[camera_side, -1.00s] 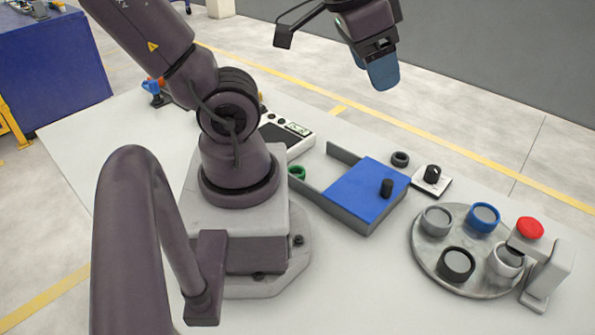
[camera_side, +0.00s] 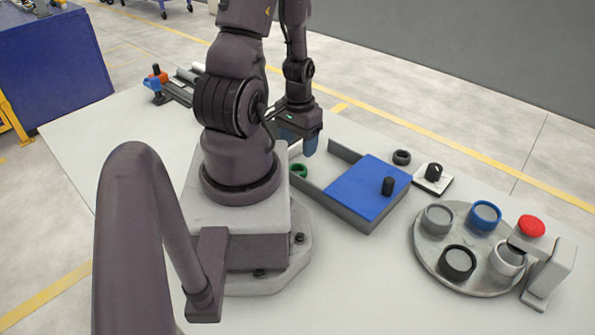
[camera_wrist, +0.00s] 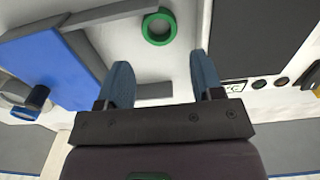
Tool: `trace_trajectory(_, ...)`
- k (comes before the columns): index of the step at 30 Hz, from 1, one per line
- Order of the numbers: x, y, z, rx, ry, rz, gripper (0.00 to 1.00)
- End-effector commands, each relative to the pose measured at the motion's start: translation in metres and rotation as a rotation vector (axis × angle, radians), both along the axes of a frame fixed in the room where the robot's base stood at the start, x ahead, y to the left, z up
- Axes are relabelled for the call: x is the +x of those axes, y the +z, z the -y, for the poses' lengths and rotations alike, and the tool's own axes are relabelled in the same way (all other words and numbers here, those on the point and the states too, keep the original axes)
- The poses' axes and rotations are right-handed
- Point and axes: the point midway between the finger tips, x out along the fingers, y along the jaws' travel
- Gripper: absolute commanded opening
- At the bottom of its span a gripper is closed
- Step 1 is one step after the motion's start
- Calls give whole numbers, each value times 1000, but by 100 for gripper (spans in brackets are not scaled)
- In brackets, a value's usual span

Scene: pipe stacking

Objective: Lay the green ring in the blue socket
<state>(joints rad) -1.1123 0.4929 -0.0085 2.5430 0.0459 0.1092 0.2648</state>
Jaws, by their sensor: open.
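The blue lid (camera_side: 366,188) with a black knob covers part of a grey tray. The round plate (camera_side: 437,269) also bears grey, black and white sockets. A red button (camera_side: 531,226) stands beside it. A black ring (camera_side: 401,157) lies behind the tray.

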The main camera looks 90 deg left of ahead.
Motion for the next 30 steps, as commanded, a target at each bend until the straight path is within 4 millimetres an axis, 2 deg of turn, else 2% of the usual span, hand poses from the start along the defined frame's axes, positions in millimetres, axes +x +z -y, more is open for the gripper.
trace_trajectory(10,0,-17,-1,6,-10,-5,61)
trace_trajectory(20,1,-26,0,3,-10,1,61)
trace_trajectory(30,1,-48,0,4,-14,0,61)
